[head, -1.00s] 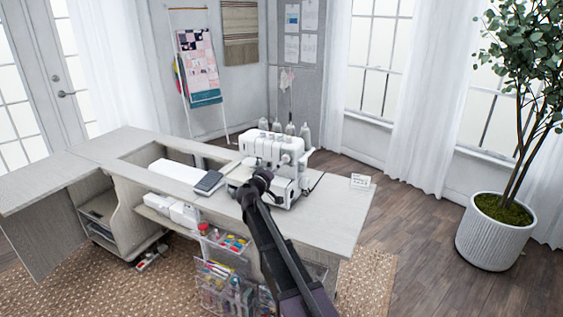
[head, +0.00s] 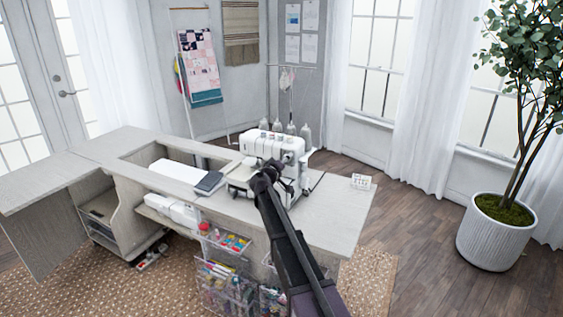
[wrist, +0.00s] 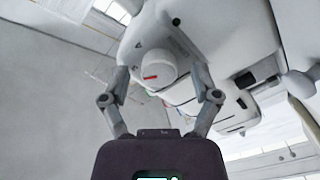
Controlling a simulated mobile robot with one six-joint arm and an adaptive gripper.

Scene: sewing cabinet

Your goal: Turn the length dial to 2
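The white sewing machine (head: 268,146) stands on the cabinet top. Its round white dial (wrist: 154,68) shows in the wrist view, with a short red mark on its lower face. I cannot read any numbers around the dial. My gripper (wrist: 160,70) is open, with one finger to each side of the dial and a visible gap on both sides. In the head view my gripper (head: 268,172) is at the front of the machine, and the dial is hidden there.
The cabinet top (head: 335,215) is bare to the right, apart from a small white sign (head: 361,181). A dark grey device (head: 208,182) lies left of the machine. Clear bins (head: 225,241) of sewing supplies hang at the cabinet's front.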

